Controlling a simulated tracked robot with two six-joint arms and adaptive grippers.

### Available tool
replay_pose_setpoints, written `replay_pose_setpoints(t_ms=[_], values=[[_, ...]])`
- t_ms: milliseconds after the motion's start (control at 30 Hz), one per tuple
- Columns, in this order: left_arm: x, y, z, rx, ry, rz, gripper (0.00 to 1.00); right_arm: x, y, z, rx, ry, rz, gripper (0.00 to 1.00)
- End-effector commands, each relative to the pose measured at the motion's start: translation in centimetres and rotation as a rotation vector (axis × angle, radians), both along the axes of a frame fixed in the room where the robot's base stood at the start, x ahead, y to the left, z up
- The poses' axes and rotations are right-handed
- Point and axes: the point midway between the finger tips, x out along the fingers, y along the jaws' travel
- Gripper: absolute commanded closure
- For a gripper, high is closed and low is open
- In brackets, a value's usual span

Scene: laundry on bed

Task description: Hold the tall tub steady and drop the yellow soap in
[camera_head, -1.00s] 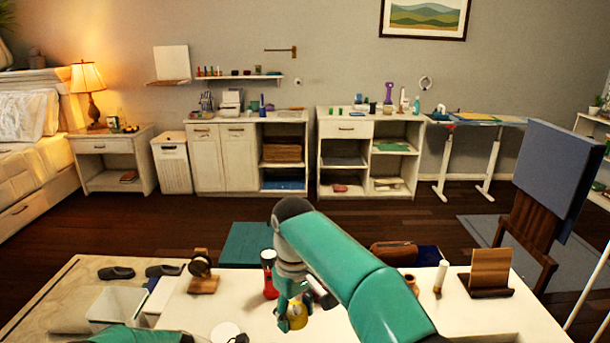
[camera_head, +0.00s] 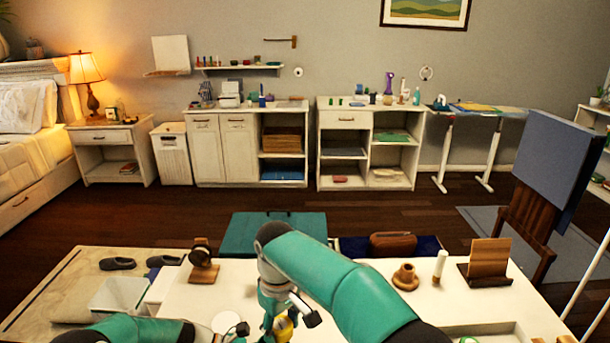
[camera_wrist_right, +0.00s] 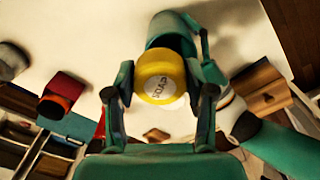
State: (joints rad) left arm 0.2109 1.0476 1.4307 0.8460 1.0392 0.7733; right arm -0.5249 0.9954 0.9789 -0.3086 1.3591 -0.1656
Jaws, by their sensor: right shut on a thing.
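The yellow soap (camera_head: 283,328) is gripped in my right gripper (camera_head: 287,322), low in the middle of the head view. In the right wrist view the soap (camera_wrist_right: 160,77) is round, with its "SOAP" label showing between the two teal fingers. A white round-topped thing (camera_head: 224,322), perhaps the tall tub, stands left of the soap, mostly cut off by the bottom edge. My left gripper (camera_head: 240,331) is close beside it, apparently touching. Its fingers are too hidden to tell open from shut. The soap is apart from the white thing.
A headphone stand (camera_head: 203,262) and a white bin (camera_head: 118,294) are to the left. A brown pot (camera_head: 405,278), a white cylinder (camera_head: 440,266) and a wooden stand (camera_head: 488,264) are to the right. A red object (camera_wrist_right: 62,95) shows in the right wrist view.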

Motion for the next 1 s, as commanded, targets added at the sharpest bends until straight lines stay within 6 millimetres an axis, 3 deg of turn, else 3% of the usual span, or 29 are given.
replay_pose_setpoints(t_ms=[200,233,400,767,1000], values=[[0.0,0.0,0.0,0.000,0.000,0.000,0.41,0.0,0.0,0.0,0.000,0.000,0.000,0.82],[0.0,0.0,0.0,0.000,0.000,0.000,0.41,0.0,0.0,0.0,0.000,0.000,0.000,0.41],[0.0,0.0,0.0,0.000,0.000,0.000,0.41,0.0,0.0,0.0,0.000,0.000,0.000,0.17],[0.0,0.0,0.0,0.000,0.000,0.000,0.41,0.0,0.0,0.3,0.001,-0.001,0.000,0.17],[0.0,0.0,0.0,0.000,0.000,0.000,0.41,0.1,0.1,3.4,0.004,-0.004,-0.001,0.17]])
